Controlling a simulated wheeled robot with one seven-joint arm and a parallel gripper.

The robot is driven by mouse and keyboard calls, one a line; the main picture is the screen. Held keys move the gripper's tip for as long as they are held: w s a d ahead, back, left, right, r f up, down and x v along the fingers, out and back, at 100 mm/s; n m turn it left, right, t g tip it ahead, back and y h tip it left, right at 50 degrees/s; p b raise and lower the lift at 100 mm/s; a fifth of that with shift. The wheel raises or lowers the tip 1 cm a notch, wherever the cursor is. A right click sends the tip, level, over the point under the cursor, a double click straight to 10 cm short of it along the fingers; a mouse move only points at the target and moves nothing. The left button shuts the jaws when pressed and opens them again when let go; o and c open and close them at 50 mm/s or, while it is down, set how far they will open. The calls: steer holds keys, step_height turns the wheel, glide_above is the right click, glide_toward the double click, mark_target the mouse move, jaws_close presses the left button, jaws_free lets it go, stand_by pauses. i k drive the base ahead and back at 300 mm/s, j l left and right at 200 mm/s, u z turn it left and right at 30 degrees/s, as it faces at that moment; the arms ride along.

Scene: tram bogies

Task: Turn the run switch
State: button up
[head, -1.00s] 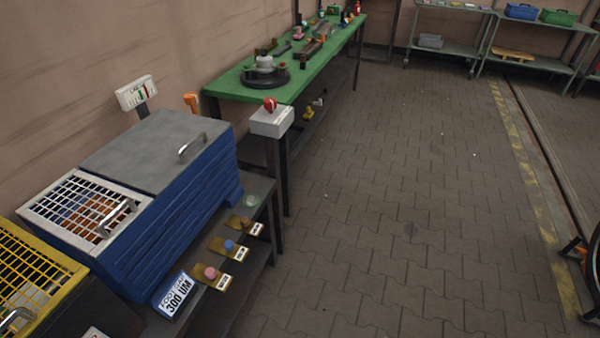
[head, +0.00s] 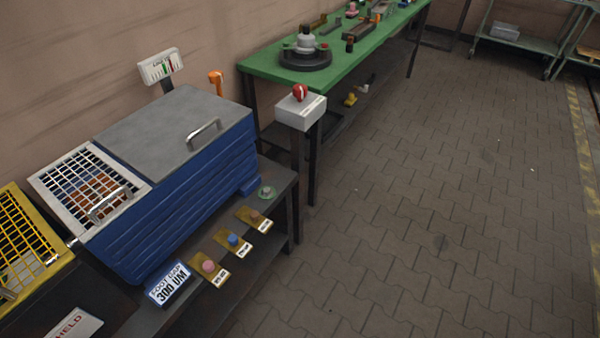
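A red rotary knob with a pale mark (head: 299,92) sits on top of a light grey box (head: 301,112) on a dark post; it looks like the run switch. The box stands at the front corner of the green bench, right of the blue machine (head: 185,195). The knob's label is too small to read. My gripper is not in view, and nothing touches the knob.
The blue machine has a grey lid (head: 170,128) with a handle, and a white mesh guard (head: 88,190). Small plates with coloured buttons (head: 233,241) lie on the dark shelf. The green bench (head: 350,62) holds a round fixture (head: 306,52). The paved floor (head: 440,190) at right is clear.

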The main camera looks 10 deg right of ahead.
mark_target(299, 91)
steer(key=i+j+z, duration=0.2)
steer(key=i+j, duration=0.25)
steer(key=i+j+z, duration=0.15)
steer(key=i+j, duration=0.25)
steer(key=j, duration=0.25)
